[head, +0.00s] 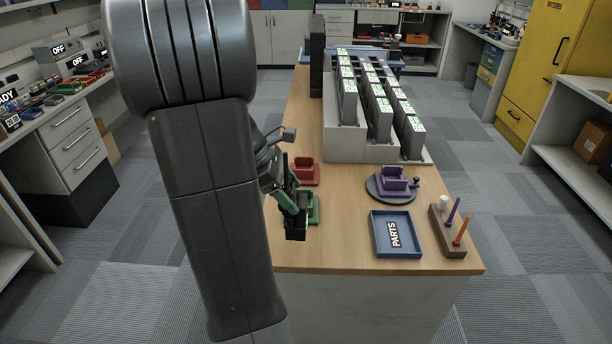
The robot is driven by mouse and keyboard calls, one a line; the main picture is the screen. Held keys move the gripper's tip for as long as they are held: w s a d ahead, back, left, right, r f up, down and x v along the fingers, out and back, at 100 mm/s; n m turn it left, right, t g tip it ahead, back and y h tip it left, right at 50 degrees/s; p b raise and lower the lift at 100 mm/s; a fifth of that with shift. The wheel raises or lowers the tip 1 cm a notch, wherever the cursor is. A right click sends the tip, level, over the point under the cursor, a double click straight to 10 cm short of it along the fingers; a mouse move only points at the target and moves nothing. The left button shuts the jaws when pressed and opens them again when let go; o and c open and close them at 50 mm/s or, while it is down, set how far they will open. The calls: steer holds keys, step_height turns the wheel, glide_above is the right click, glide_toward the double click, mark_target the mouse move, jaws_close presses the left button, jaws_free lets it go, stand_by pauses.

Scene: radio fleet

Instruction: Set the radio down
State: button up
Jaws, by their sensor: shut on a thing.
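My gripper (287,200) is at the left edge of the wooden table, partly hidden by my own arm. It is shut on a black radio (297,229), which hangs roughly upright in front of a green cradle (313,207). The radio covers part of that cradle, and I cannot tell whether they touch. A red cradle (306,170) sits just behind. A purple cradle (394,180) stands on a round grey turntable (376,196) to the right.
On the wooden table (345,258) are a blue PARTS tray (378,249) and a brown peg block (441,231) with upright tools. Bare wood lies between the green cradle and the tray.

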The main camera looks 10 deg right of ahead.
steer(key=shift+f, duration=3.45)
steer(key=shift+f+b, duration=0.2)
steer(key=shift+b, duration=0.15)
steer(key=o, duration=2.1)
steer(key=shift+c, duration=0.2)
steer(key=shift+r, duration=0.1)
steer(key=shift+r, duration=0.2)
steer(key=v, duration=1.2)
steer(key=shift+p, duration=0.4)
